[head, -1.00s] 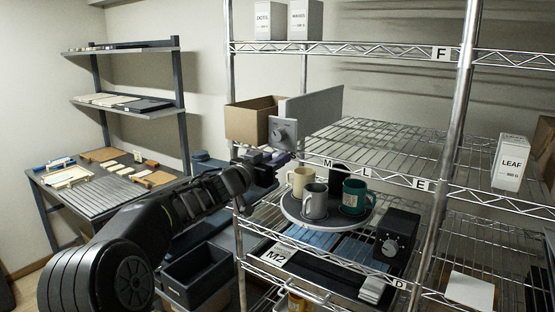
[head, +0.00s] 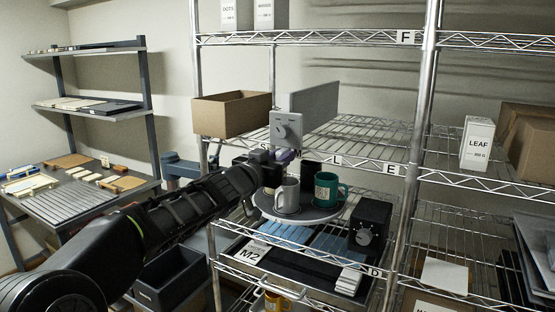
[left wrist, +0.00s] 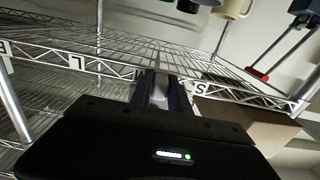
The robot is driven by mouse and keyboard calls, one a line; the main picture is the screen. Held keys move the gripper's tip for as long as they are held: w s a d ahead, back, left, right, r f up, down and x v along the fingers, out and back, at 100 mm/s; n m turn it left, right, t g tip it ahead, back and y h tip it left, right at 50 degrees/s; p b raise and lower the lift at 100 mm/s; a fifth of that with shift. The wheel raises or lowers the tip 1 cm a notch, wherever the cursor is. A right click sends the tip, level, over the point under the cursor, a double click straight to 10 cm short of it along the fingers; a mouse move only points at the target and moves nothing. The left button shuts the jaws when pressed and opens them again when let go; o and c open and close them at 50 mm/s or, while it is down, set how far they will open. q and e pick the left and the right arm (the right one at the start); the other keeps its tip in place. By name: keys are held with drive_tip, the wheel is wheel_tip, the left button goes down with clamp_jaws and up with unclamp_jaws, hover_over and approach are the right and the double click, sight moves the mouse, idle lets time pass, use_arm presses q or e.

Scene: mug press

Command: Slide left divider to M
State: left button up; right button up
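My left gripper (head: 279,158) is at the shelf's front edge, just under the plate. In the left wrist view, which is upside down, its dark fingers (left wrist: 162,92) flank a light grey piece that fills the gap between them. The fingers stand between the S label (left wrist: 197,88) and the M label, which they mostly hide. My right gripper is not in view.
Below the shelf edge, a round tray (head: 297,214) bears a grey mug (head: 287,196), a green mug (head: 326,190) and others, close beside my left gripper. A black box with a dial (head: 370,224) stands right of it. The shelf right of the divider is clear.

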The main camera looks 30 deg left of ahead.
use_arm(q)
drive_tip(key=o, duration=0.4)
drive_tip(key=s, duration=0.7)
drive_tip(key=shift+s+d, duration=0.1)
drive_tip(key=shift+s, duration=0.3)
